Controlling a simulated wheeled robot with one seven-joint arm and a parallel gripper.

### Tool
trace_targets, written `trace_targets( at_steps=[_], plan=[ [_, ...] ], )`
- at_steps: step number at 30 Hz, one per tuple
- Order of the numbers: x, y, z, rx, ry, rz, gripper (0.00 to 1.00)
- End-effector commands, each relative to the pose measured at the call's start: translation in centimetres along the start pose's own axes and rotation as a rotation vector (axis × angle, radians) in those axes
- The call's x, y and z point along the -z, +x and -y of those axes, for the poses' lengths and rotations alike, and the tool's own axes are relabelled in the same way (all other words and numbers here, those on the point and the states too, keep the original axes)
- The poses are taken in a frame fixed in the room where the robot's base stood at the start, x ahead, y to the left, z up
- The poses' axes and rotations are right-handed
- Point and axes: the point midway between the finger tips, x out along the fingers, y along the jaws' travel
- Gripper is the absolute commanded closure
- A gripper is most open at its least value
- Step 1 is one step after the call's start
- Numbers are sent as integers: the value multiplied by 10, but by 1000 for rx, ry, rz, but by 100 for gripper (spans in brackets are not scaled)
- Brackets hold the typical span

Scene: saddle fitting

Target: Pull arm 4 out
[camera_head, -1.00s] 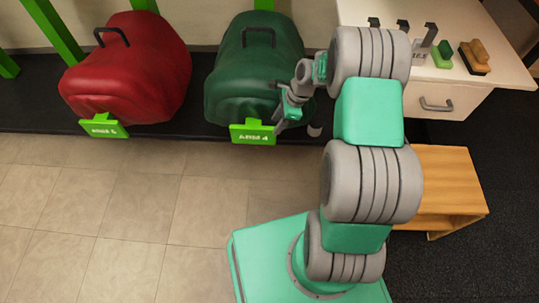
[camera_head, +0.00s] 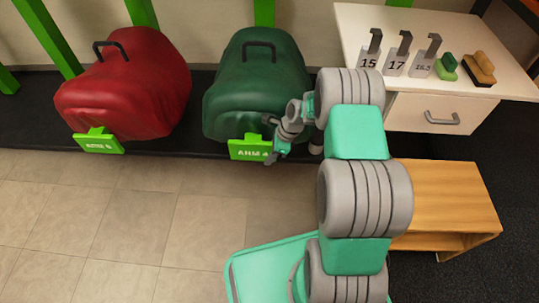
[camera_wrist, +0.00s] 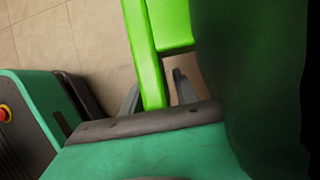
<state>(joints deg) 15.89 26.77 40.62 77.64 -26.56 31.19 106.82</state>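The arm 4 sign (camera_head: 250,149) is a bright green plate with white lettering, at the lower front of a dark green saddle-shaped cover (camera_head: 240,95) with a dark handle on top. My gripper (camera_head: 273,142) is at the sign's right end, partly covering the lettering. In the wrist view, a bright green bar (camera_wrist: 143,45) reaches between my two grey fingers, with the sign plate (camera_wrist: 170,22) beside it. A gap shows between the bar and the right finger, so the gripper looks open around the bar. Contact with the left finger is unclear.
A red cover (camera_head: 130,85) with a similar green sign (camera_head: 98,142) stands to the left. On the right, a white cabinet (camera_head: 425,30) carries numbered grey gauges (camera_head: 395,55) and brushes (camera_head: 480,68). A wooden step (camera_head: 450,195) stands below. Tiled floor at front left is clear.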

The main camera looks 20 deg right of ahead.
Motion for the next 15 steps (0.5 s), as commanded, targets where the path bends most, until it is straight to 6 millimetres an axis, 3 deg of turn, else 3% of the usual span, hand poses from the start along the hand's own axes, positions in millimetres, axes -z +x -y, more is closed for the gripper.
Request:
trace_targets(
  at_steps=[12,15],
  plan=[
    [0,0,0,0,0,0,100],
    [0,0,0,0,0,0,100]
  ],
)
